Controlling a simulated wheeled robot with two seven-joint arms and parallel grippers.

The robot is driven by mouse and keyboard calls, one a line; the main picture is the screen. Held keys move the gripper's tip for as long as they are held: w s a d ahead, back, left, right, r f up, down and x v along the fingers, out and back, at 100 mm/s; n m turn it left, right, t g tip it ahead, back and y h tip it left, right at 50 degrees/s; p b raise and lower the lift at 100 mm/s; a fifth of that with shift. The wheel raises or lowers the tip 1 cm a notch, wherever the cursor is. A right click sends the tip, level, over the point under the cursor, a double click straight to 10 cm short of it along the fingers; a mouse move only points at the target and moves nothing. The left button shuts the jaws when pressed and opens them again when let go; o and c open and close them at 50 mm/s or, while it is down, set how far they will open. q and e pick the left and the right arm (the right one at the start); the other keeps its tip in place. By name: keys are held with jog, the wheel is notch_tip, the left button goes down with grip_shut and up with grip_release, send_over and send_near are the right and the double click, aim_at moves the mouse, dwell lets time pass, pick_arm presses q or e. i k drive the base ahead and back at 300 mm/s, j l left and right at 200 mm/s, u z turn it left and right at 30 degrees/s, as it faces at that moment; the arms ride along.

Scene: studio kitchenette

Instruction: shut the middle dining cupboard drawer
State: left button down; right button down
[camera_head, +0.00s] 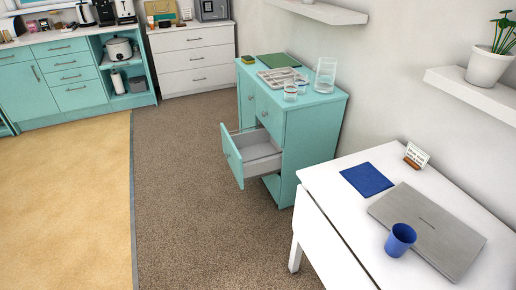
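The teal dining cupboard (306,137) stands against the right wall, past the white table. One of its drawers (232,157) is pulled out to the left, below the upper fronts (269,112). Its grey inside (261,163) shows and looks empty. A dark opening shows under the drawer, near the floor. The cupboard's front faces left and is seen at a steep angle, so I cannot tell the full drawer layout. Neither of my grippers shows in the head view.
Glasses, a jug (325,75) and a tray (283,79) stand on the cupboard. The brown carpet (185,165) left of the drawer is clear.

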aim_at(250, 156)
jog(key=i+j+z, duration=0.2)
jog(key=z, duration=0.15)
jog(key=i+j+z, duration=0.15)
jog(key=z, duration=0.2)
jog(key=i+j+z, duration=0.15)
jog(key=j+z, duration=0.25)
